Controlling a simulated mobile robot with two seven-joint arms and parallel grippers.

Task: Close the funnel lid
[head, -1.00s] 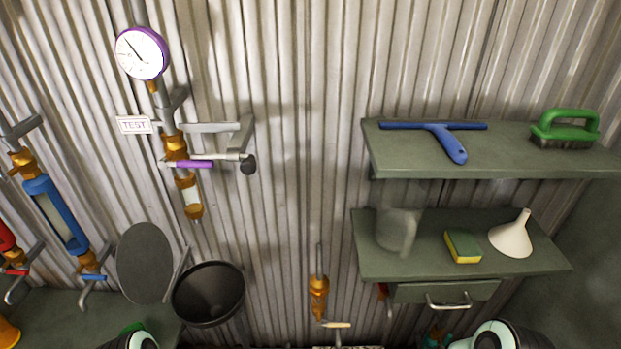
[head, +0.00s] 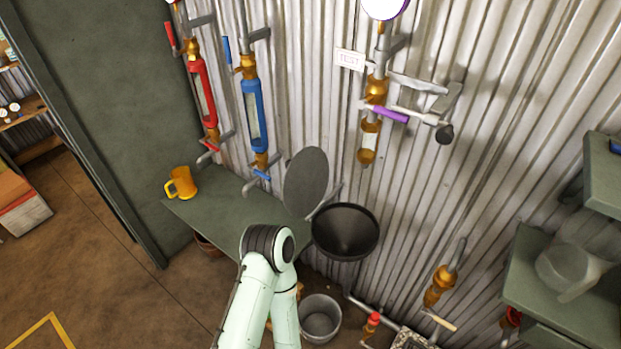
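The black funnel (head: 345,232) is mounted at the wall in the middle of the head view, its mouth facing up. Its round grey lid (head: 306,182) stands open and upright at the funnel's left, beside the rim. My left arm rises from the bottom of the view to just left of the funnel, below the lid. Its gripper does not show; the dark joint of the arm hides what is beyond it. My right gripper is out of view.
A green-grey table (head: 222,212) at left bears an orange mug (head: 182,183). A grey bucket (head: 320,317) stands below the funnel. Pipes with a red gauge (head: 203,95) and a blue gauge (head: 252,115) line the wall. Shelves (head: 565,300) jut out at right.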

